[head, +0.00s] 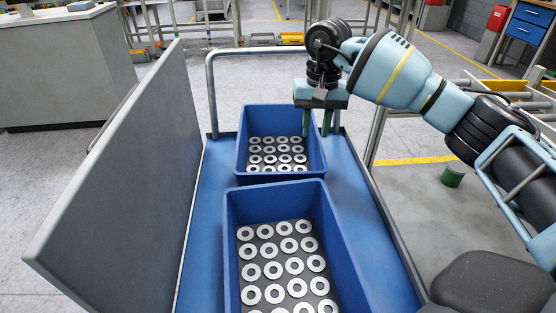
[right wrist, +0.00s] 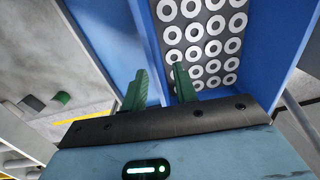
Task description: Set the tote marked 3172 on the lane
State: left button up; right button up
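Two blue totes stand in line on a blue cart deck (head: 195,245), a far one (head: 281,178) and a near one (head: 290,190). Both hold rows of grey-white rings. No marking 3172 is readable on either. My right gripper (head: 317,128) points down at the far tote's right wall, one green finger on the inner side and one on the outer. The right wrist view shows the fingers (right wrist: 160,80) apart, with the tote's wall (right wrist: 152,50) between them; contact cannot be told. My left gripper is not in view.
A grey upright panel (head: 110,180) flanks the cart's left side, and a metal rail (head: 212,90) rises at its far end. A green cylinder (head: 452,175) is on the right. A roller frame (head: 500,85) and blue drawers (head: 530,30) stand further right.

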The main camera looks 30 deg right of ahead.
aim_at(314, 143)
jog(key=shift+w+d+f+b, duration=0.1)
jog(key=shift+f+b, duration=0.05)
jog(key=shift+f, duration=1.3)
jog(key=shift+w+d+f+b, duration=0.1)
jog(key=shift+f+b, duration=0.05)
jog(key=shift+f, duration=1.25)
jog(key=shift+c, duration=0.4)
grip_shut()
jog(key=shift+w+r, duration=0.1)
jog(key=shift+r, duration=0.05)
